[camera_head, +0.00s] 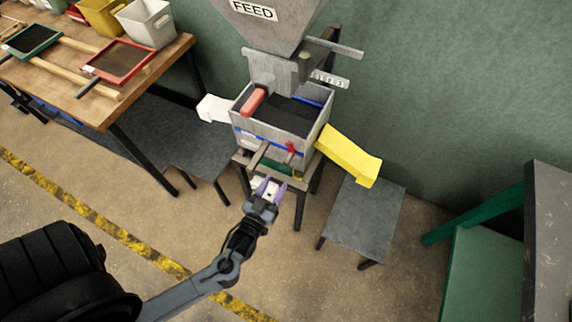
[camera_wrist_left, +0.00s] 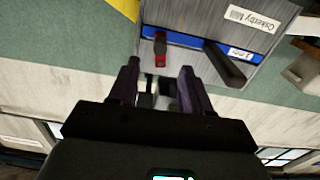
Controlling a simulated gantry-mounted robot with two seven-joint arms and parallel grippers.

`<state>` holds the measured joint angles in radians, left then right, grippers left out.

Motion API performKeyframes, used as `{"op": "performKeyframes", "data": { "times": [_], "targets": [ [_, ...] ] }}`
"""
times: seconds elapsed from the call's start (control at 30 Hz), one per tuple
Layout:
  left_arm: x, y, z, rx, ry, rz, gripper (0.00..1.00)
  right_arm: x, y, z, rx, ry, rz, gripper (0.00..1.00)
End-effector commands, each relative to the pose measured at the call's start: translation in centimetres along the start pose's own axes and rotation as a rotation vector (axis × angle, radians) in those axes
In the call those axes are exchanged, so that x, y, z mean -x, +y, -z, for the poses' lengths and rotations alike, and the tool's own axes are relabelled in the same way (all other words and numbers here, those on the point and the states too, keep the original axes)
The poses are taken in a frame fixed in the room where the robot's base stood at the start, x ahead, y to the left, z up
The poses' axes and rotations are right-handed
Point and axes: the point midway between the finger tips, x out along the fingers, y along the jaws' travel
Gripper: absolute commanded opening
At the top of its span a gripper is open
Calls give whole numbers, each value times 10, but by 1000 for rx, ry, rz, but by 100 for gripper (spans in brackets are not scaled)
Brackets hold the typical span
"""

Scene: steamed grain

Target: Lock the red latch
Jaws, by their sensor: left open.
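The red latch (camera_head: 291,148) is a small red piece on the front of the grey mill box (camera_head: 272,133), at the right end of its blue strip. In the left wrist view the red latch (camera_wrist_left: 160,50) stands out from the blue strip, just beyond the fingertips. My left gripper (camera_head: 267,188) is open and empty, below and in front of the box, with a gap to the latch. In the left wrist view its two fingers (camera_wrist_left: 160,76) are spread, and the latch lies roughly in line with the space between them. My right gripper is not in view.
A dark bar (camera_wrist_left: 225,65) sticks out of the box front beside the latch. A yellow chute (camera_head: 347,155) slopes off the right side above a grey low table (camera_head: 364,220). The feed hopper (camera_head: 268,22) is above. A wooden bench (camera_head: 150,75) with sieves stands left.

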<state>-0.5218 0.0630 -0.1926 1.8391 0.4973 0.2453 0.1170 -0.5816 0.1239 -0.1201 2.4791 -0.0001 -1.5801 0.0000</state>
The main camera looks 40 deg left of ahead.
Motion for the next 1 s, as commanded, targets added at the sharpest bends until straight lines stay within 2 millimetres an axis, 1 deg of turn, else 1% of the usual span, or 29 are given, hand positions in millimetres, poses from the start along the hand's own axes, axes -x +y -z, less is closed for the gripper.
{"op": "performKeyframes", "data": {
  "times": [0.17, 0.4, 0.6, 0.8, 1.0],
  "targets": [
    [-20, 0, 0, 0, 3, 0, 48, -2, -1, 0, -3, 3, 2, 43],
    [-60, 0, 0, 0, 3, -1, 48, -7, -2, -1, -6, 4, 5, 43],
    [-87, 0, 0, -1, 2, -1, 48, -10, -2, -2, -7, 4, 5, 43],
    [-101, 0, 0, 0, 1, 0, 48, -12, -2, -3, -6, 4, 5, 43],
    [-104, 0, 0, 0, -1, -1, 48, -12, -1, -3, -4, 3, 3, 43]
  ]
}}
